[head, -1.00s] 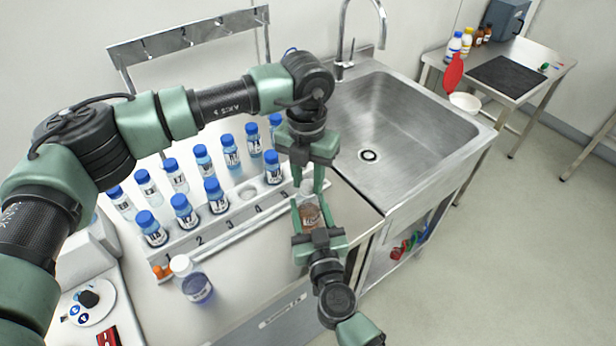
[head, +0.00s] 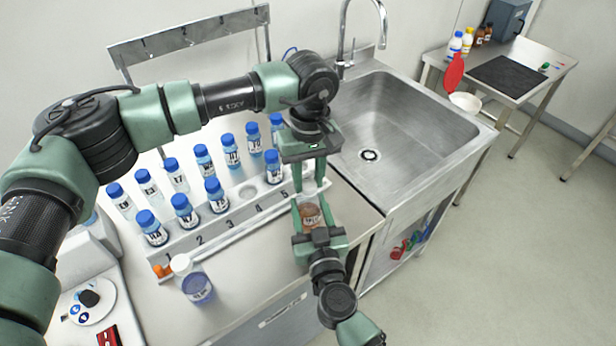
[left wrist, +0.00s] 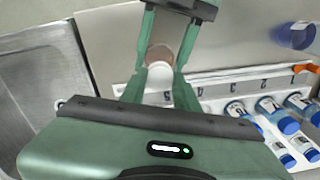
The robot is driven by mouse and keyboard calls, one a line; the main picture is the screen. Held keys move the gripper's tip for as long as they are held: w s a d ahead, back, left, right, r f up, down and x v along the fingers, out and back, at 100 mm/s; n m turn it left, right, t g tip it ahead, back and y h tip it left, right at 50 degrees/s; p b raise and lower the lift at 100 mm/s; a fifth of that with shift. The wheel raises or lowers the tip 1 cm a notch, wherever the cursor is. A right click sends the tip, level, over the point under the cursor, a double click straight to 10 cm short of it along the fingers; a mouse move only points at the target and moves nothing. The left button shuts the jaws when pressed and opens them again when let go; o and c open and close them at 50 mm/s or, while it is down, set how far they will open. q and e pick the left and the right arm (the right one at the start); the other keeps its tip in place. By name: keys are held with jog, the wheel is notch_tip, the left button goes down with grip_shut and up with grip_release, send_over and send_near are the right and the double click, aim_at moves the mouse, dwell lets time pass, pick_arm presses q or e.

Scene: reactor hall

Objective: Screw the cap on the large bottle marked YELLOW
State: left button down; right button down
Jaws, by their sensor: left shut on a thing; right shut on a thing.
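My left gripper (head: 308,186) points down above my right gripper and is shut on a white cap (left wrist: 158,98). My right gripper (head: 311,208) is shut on a bottle with brown contents (head: 311,216), held upright over the counter's front edge. The cap is directly over the bottle's neck in the head view. In the left wrist view the brown bottle (left wrist: 160,56) is partly hidden by the cap and fingers. I cannot tell whether the cap touches the neck. The bottle's label is too small to read.
A numbered rack (head: 215,228) with several blue-capped bottles stands to the left. A white-capped bottle with violet-blue liquid (head: 197,288) stands in front of it. A steel sink (head: 405,125) lies to the right. A side table (head: 535,62) stands at the back right.

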pick_arm(q)
jog(key=m, duration=0.7)
jog(key=shift+m, duration=0.3)
jog(key=m, duration=0.6)
jog(key=c, duration=1.1)
grip_release()
jog(key=shift+o, duration=0.2)
jog(key=shift+r, duration=2.25)
jog(key=shift+c, duration=0.3)
